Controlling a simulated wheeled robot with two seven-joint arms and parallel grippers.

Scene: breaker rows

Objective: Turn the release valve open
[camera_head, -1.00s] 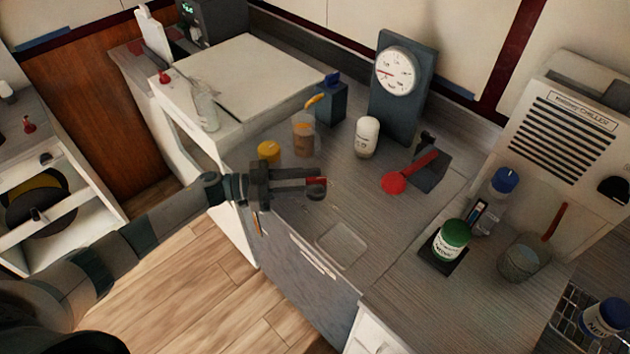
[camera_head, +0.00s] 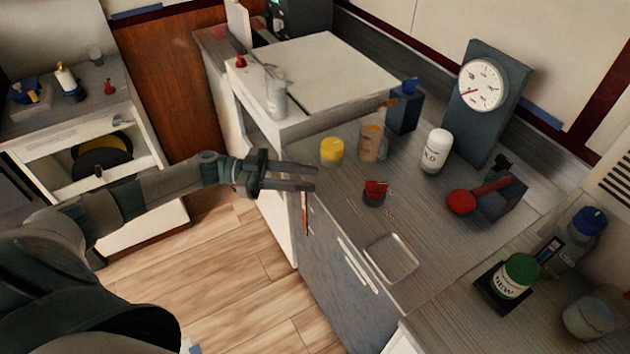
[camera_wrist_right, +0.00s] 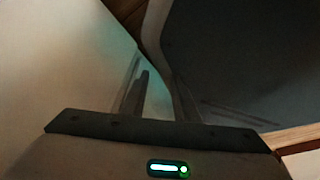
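A red-topped knob on a dark round base (camera_head: 375,192) stands on the counter, and it may be the release valve. A red lever with a round red end (camera_head: 462,202) lies on a dark block (camera_head: 505,203) to its right. A white dial gauge (camera_head: 483,84) on a dark upright panel stands behind, its red needle pointing lower left. My left gripper (camera_head: 315,179) is at the counter's front edge, left of the red-topped knob and apart from it. Its fingers show a gap with nothing between them.
A yellow-lidded jar (camera_head: 332,150), an amber container (camera_head: 372,142) and a white bottle (camera_head: 436,151) stand behind the red-topped knob. A shallow clear tray (camera_head: 391,258) lies in front. A green-lidded jar (camera_head: 515,276) is at the right.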

